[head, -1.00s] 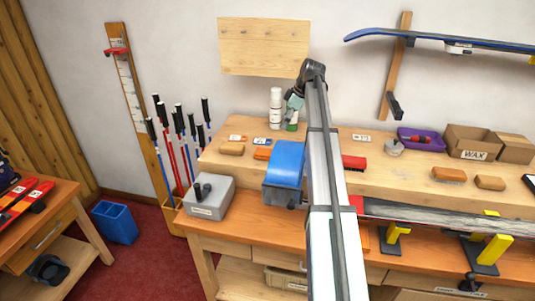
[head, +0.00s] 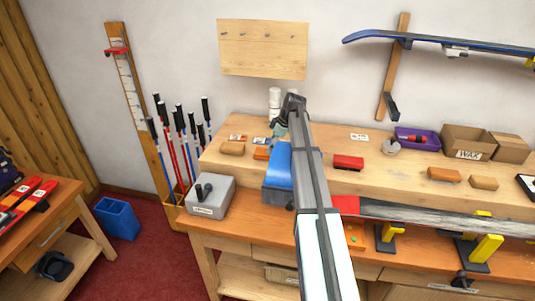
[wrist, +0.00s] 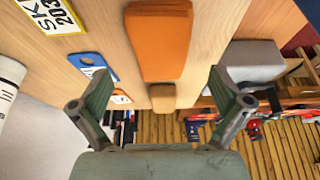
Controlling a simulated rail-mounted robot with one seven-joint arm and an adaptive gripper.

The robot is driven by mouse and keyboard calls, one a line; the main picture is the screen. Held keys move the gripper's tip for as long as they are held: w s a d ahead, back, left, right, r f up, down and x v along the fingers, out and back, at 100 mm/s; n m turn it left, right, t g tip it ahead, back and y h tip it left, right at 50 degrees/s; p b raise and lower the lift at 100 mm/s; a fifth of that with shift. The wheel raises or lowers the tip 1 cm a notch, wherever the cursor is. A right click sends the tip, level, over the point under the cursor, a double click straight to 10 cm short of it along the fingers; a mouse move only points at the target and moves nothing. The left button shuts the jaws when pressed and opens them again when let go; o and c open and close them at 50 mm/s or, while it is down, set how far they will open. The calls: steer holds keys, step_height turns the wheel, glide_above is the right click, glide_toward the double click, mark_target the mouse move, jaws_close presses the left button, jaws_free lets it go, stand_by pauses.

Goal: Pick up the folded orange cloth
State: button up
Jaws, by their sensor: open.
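The folded orange cloth (head: 262,153) lies on the raised wooden shelf of the bench, left of the blue object, with my arm close on its right. In the wrist view the orange cloth (wrist: 158,42) is a long flat shape on the wood, reaching down between the fingertips. My gripper (wrist: 157,78) is open, with one finger on each side of the cloth's near end and nothing held. In the head view my gripper (head: 279,133) is small and partly hidden by my arm, just behind and right of the cloth. The gap in height is hard to judge.
A tan block (head: 232,148) lies left of the cloth, and small tags (wrist: 92,66) lie beside it. White bottles (head: 274,98) stand behind. A blue object (head: 279,165) and grey box (head: 210,196) are in front. A red block (head: 348,162) lies to the right.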

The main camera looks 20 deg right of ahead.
steer(key=shift+p+x, duration=0.7)
steer(key=shift+x, duration=1.15)
steer(key=shift+s+a, duration=0.1)
steer(key=c, duration=1.1)
steer(key=shift+c, duration=0.2)
steer(key=shift+r, duration=0.1)
step_height(320, 180, up, 20)
steer(key=b, duration=0.5)
steer(key=shift+b, duration=0.35)
